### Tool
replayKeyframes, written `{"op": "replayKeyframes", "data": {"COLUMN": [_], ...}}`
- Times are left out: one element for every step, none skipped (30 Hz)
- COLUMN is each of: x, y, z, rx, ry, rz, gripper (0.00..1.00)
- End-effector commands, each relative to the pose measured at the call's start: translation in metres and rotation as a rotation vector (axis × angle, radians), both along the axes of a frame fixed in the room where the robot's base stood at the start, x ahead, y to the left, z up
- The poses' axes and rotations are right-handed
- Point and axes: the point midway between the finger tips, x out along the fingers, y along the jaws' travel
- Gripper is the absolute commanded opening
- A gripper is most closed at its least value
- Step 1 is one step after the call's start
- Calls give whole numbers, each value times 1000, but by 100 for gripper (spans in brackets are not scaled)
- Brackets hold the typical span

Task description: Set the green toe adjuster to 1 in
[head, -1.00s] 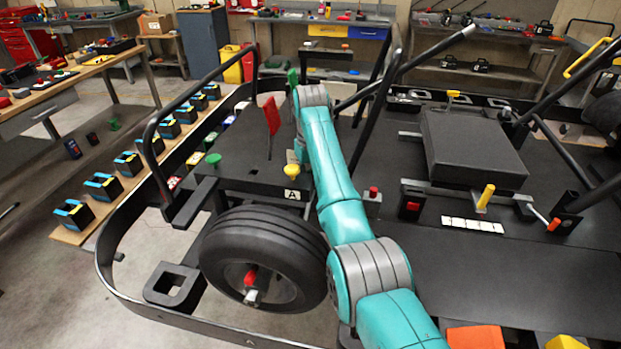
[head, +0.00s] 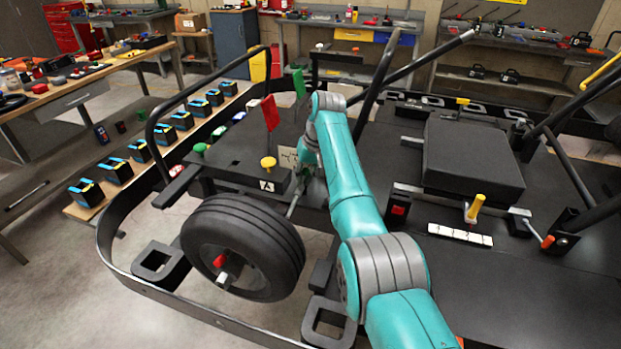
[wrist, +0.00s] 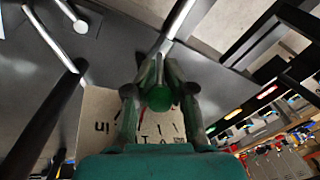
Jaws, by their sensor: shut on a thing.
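The green toe adjuster (wrist: 158,98) shows in the wrist view as a round green end between the two fingers of my gripper (wrist: 160,80). The fingers are shut on it. Beneath it lies a pale scale plate (wrist: 100,118) with dark tick marks, a red mark and the letters "in" at its left; what the adjuster points at is hard to read. In the head view my gripper (head: 306,172) is small and dark, left of my teal arm and beside the pale plate (head: 288,158). The adjuster itself is mostly hidden there.
A yellow knob (head: 268,163) by an "A" label, a red lever (head: 270,113) and a green lever (head: 299,82) stand close by. The black wheel (head: 243,247) is in front. A bent black tube (head: 160,110) rises at the left.

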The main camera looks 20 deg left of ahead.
Motion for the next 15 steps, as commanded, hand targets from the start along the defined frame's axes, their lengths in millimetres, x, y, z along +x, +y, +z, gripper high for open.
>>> {"op": "replayKeyframes", "data": {"x": [2,2,2,2,2,2,2,2,2,1,1,1,1,1,1], "y": [1,1,1,1,1,1,0,0,0,0,0,0,0,0,0], "z": [6,6,6,6,6,6,6,5,5,4,4,4,3,3,3], "rx": [5,4,5,5,5,4,3,3,3,2,2,2,1,1,1], "ry": [-8,-7,-8,-8,-8,-8,-7,-7,-7,-6,-5,-5,-4,-4,-4], "rz": [0,0,0,0,0,0,-1,-1,-1,0,0,0,0,0,0], "gripper": [0,0,0,0,0,27,34,34,34,34,34,34,34,34,34]}}
